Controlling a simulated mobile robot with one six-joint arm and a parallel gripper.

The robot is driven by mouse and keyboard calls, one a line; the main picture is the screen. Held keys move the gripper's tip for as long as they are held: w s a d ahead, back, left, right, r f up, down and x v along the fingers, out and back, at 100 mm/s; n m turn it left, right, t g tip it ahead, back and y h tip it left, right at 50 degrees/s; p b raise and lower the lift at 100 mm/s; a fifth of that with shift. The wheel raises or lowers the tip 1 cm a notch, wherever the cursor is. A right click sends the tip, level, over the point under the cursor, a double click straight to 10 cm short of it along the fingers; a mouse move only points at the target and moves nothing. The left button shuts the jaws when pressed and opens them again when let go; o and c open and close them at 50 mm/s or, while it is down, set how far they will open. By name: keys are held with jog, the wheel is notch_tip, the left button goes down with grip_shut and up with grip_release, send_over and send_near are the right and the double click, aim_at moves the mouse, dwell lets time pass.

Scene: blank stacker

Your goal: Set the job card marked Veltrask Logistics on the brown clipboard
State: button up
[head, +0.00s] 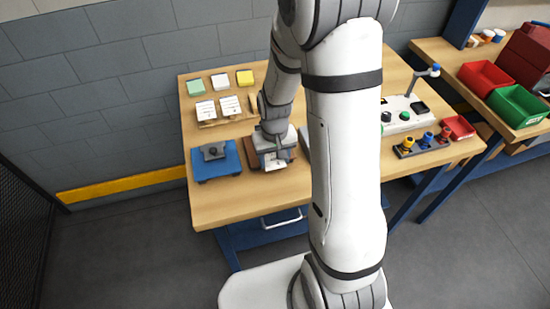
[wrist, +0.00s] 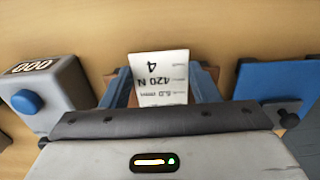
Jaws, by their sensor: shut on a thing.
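My gripper (wrist: 160,95) is shut on a white job card (wrist: 160,68), which stands between its two fingers. In the wrist view the card is upside down and reads "4" and "420 N"; no company name is legible. In the head view the card (head: 273,168) shows at the fingertips. The brown clipboard (head: 250,149) is under my gripper and mostly hidden by it. In the wrist view a little brown (wrist: 121,74) shows behind the card and fingers. I cannot tell whether the card touches the clipboard.
A blue board with a dark knob (head: 228,166) lies just left. A grey counter box with a blue button (wrist: 45,90) is close on the other side. Two white cards (head: 205,109) sit in a wooden rack behind, near coloured pads (head: 244,77). My arm hides the table's middle.

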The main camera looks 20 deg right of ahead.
aim_at(275, 163)
jog(key=shift+s+f, duration=0.55)
jog(key=shift+f, duration=0.2)
jog(key=o, duration=0.8)
jog(key=shift+o, duration=0.3)
jog(key=shift+r, duration=0.1)
jog(key=shift+o, duration=0.5)
notch_tip(275, 163, up, 12)
jog(key=w, duration=0.1)
jog(key=shift+r, duration=0.15)
jog(key=s+r+t, duration=0.3)
jog(key=s+r, duration=0.7)
jog(key=s, duration=0.4)
jog(key=shift+s+r, duration=0.25)
jog(key=shift+r, duration=0.05)
